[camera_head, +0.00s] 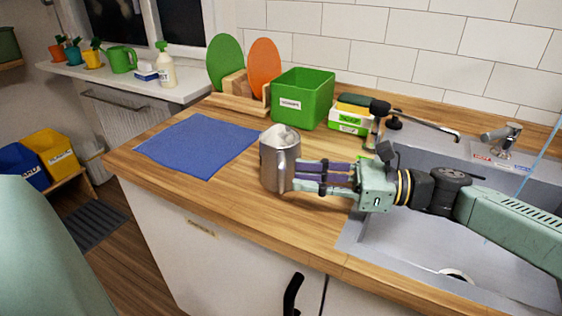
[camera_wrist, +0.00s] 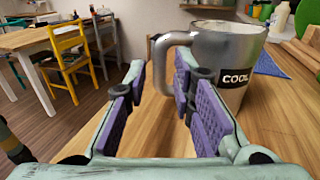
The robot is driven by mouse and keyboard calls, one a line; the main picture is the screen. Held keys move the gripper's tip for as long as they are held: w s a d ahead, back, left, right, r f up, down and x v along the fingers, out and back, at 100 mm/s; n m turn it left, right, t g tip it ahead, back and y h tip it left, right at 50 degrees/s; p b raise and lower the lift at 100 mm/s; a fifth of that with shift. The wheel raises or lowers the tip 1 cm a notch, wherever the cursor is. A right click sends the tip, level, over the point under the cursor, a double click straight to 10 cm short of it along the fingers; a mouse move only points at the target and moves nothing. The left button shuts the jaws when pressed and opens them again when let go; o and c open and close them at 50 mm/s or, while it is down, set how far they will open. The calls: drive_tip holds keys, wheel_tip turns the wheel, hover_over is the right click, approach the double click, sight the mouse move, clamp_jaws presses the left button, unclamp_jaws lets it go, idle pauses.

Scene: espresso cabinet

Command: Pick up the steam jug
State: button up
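The steam jug (camera_head: 272,166) is a silver metal pitcher standing upright on the wooden counter, with something white showing at its top. In the wrist view the jug (camera_wrist: 225,50) has a dark label reading "COOL", and its handle (camera_wrist: 160,50) points toward me. My gripper (camera_head: 297,176) comes in level from the right, its fingertips close to the handle side. In the wrist view my gripper (camera_wrist: 158,82) is open, with purple pads apart and bare counter between them. The handle is ahead between the fingertips, nearer the right finger, which hides its lower part.
A blue cloth (camera_head: 195,145) lies left of the jug. A green bin (camera_head: 302,97), a rack with green and orange boards (camera_head: 264,68) and a sponge box (camera_head: 350,121) stand behind. The sink (camera_head: 425,235) is to the right. The counter's front edge is close.

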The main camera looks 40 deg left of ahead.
sight(282, 195)
drive_tip(key=x, duration=0.1)
drive_tip(key=p+x, duration=0.2)
drive_tip(key=x, duration=0.1)
drive_tip(key=shift+s+r, duration=0.1)
drive_tip(key=shift+r, duration=0.15)
drive_tip(key=shift+s+a+f, duration=0.2)
drive_tip(key=shift+a, duration=0.2)
drive_tip(key=shift+c, duration=0.5)
clamp_jaws()
